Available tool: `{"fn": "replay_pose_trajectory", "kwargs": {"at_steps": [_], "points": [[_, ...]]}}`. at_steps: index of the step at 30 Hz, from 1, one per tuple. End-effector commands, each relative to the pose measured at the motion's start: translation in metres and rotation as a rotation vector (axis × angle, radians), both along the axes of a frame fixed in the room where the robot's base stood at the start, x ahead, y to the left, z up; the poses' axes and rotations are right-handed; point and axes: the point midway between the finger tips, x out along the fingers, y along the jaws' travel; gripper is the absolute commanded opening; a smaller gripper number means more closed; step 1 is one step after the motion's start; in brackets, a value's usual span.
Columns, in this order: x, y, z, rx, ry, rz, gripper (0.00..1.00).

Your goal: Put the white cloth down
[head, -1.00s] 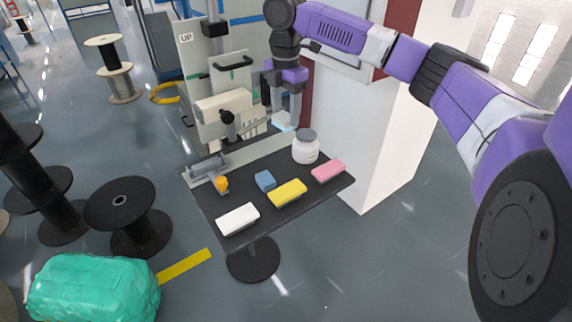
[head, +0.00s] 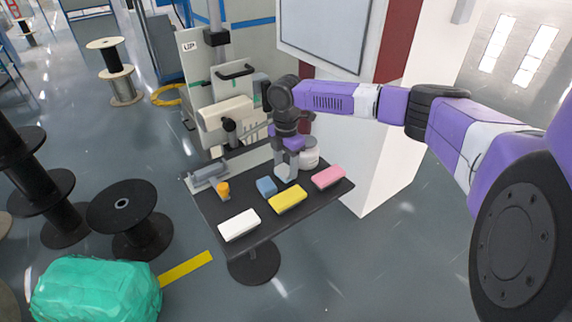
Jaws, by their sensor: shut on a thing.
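My gripper (head: 287,170) is low over the back of the dark table (head: 225,200), pointing down. It is just in front of and left of the white jar and behind the blue block. It is shut on a small pale, whitish piece, which looks like the white cloth. The piece is largely hidden by the fingers, and I cannot tell whether it touches the tabletop.
The table holds a white block (head: 239,225), a yellow block (head: 287,199), a blue block (head: 266,187), a pink block (head: 328,177), an orange item (head: 223,189) and the white jar (head: 309,157). A white pillar (head: 390,150) stands right. The front right tabletop is clear.

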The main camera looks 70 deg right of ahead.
Motion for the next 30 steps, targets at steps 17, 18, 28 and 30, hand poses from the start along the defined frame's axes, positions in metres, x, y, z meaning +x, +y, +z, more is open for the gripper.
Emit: {"fn": "replay_pose_trajectory", "kwargs": {"at_steps": [17, 18, 28, 30], "points": [[0.0, 0.0, -0.008, -0.001, 0.0, 0.0, 0.75], [0.0, 0.0, -0.008, -0.001, 0.0, 0.0, 0.75], [0.0, -0.001, -0.01, -0.003, 0.0, 0.001, 0.75], [0.0, -0.001, -0.012, -0.005, 0.0, 0.002, 0.75]]}}
